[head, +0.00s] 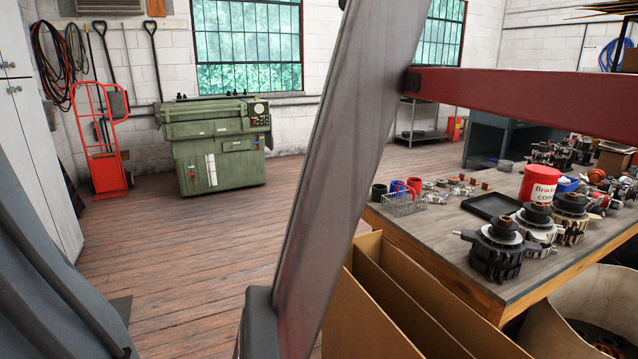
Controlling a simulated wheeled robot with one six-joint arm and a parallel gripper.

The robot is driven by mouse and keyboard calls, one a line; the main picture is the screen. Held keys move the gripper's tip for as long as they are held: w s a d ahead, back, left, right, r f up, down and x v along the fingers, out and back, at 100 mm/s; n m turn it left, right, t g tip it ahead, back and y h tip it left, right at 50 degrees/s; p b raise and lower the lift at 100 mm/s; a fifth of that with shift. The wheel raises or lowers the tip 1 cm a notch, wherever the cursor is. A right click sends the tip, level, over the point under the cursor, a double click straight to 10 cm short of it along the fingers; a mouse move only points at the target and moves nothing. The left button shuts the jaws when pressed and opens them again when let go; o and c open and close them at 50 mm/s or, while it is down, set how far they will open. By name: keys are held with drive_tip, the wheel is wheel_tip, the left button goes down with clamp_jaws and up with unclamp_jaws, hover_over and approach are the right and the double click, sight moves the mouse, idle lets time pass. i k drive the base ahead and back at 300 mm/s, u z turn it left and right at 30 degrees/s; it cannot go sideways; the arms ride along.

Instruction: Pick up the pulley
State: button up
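I cannot single out a loose pulley in this view. Several alternator-like units stand on the workbench (455,235) at the right. The nearest is a dark unit (497,250) with a brown-topped shaft. Paler units (540,228) stand just behind it to the right. Small metal parts (455,188) lie further back on the bench, too small to tell apart. My gripper is not in view.
A wire basket (405,204), black tray (491,207) and red tub (540,187) stand on the bench. Open cardboard (375,310) stands against its front. A slanted grey beam and red bar block part of the view. The wooden floor (190,250) at left is clear.

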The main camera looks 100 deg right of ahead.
sight(441, 182)
drive_tip(key=z, duration=4.3)
